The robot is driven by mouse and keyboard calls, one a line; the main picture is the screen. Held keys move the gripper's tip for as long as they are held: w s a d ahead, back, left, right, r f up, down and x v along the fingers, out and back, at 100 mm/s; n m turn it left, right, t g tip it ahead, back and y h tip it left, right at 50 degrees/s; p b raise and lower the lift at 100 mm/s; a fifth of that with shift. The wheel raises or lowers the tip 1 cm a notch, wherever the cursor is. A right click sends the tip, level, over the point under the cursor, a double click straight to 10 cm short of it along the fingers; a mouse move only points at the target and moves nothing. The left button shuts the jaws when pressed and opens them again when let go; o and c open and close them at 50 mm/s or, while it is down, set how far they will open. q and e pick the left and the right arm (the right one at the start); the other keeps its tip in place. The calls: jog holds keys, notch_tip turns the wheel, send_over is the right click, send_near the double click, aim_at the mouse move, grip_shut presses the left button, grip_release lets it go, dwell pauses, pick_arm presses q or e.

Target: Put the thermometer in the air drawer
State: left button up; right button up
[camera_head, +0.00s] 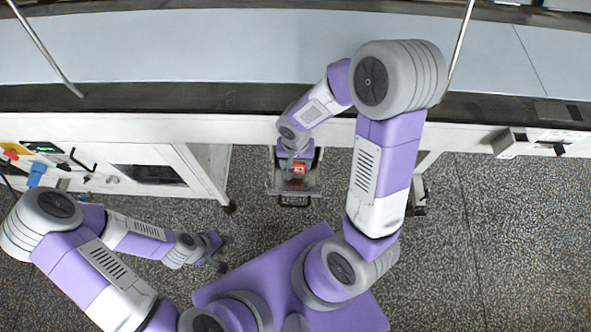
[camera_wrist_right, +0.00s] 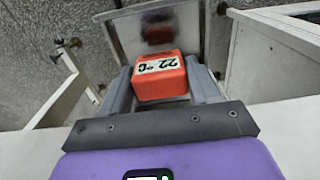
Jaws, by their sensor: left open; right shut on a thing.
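The thermometer is a small red-orange block with a white label reading 22 °C. In the right wrist view the thermometer (camera_wrist_right: 160,78) sits between the fingers of my right gripper (camera_wrist_right: 163,85), which is shut on it. In the head view the thermometer (camera_head: 298,169) shows small below my right gripper (camera_head: 297,165), over the open metal drawer (camera_head: 315,189). The shiny drawer also shows beyond the thermometer in the right wrist view (camera_wrist_right: 120,38), with a red reflection in it. I cannot tell the height between them. My left gripper (camera_head: 218,257) is open and empty, apart from the drawer.
The long white machine (camera_head: 260,131) with a dark ledge runs across above the drawer. A cabinet (camera_head: 203,165) with knobs and a display stands left of the drawer. A control box (camera_head: 530,142) is at the right. The speckled floor (camera_head: 500,240) is clear at the right.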

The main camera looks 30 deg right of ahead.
aim_at(296, 170)
notch_tip(296, 170, down, 5)
jog(key=shift+r+b, duration=0.15)
jog(key=shift+b, duration=0.7)
jog(key=shift+r, duration=0.1)
jog(key=shift+f, duration=0.2)
jog(key=o, duration=1.2)
jog(key=shift+c, duration=0.2)
jog(key=shift+r, duration=0.1)
